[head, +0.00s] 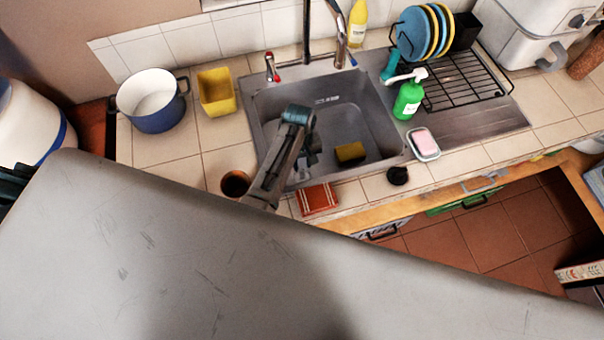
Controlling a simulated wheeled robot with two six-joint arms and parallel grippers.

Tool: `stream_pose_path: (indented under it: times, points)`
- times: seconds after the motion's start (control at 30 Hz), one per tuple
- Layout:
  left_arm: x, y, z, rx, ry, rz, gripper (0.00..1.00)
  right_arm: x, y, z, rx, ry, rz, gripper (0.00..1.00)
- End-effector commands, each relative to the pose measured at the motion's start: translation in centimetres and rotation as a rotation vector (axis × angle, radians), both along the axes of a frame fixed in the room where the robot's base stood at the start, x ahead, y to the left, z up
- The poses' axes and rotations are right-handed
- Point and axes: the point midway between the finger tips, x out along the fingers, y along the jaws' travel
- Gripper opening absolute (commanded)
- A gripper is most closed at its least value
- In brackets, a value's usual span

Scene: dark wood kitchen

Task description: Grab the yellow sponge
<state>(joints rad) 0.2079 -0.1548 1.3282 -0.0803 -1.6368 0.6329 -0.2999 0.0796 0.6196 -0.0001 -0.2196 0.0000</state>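The yellow sponge (350,152), with a dark side, lies on the bottom of the metal sink basin (352,114), near its front. My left arm reaches in over the left front part of the sink. My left gripper (312,157) points down a short way left of the sponge and is apart from it in the picture. Its fingers are small and partly hidden by my arm, so their opening is unclear. My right gripper is out of view.
A faucet (306,30) stands behind the sink. A yellow container (216,92) and blue pot (152,113) stand left. A brown cup (235,184) is near my arm.

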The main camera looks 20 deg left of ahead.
Motion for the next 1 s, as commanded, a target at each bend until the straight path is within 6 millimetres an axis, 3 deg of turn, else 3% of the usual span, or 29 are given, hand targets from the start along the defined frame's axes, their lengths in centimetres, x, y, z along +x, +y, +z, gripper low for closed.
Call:
stream_pose_path:
  times: [0.2, 0.37, 0.67, 0.83, 1.0]
  points:
    - [-0.8, -0.1, -2.3, 0.0, 0.005, 0.0, 0.27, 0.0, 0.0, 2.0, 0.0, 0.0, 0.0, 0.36]
    - [-0.9, -0.2, -4.2, 0.0, 0.001, -0.001, 0.27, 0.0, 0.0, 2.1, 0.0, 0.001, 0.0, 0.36]
    - [-0.9, -0.2, -4.8, 0.0, -0.001, 0.0, 0.27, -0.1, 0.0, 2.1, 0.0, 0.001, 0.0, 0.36]
    - [-0.9, -0.2, -4.8, 0.0, 0.0, 0.0, 0.0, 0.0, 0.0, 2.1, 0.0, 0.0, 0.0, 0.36]
    - [-0.9, -0.2, -4.8, 0.0, 0.0, 0.0, 0.0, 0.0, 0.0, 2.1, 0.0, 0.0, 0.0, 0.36]
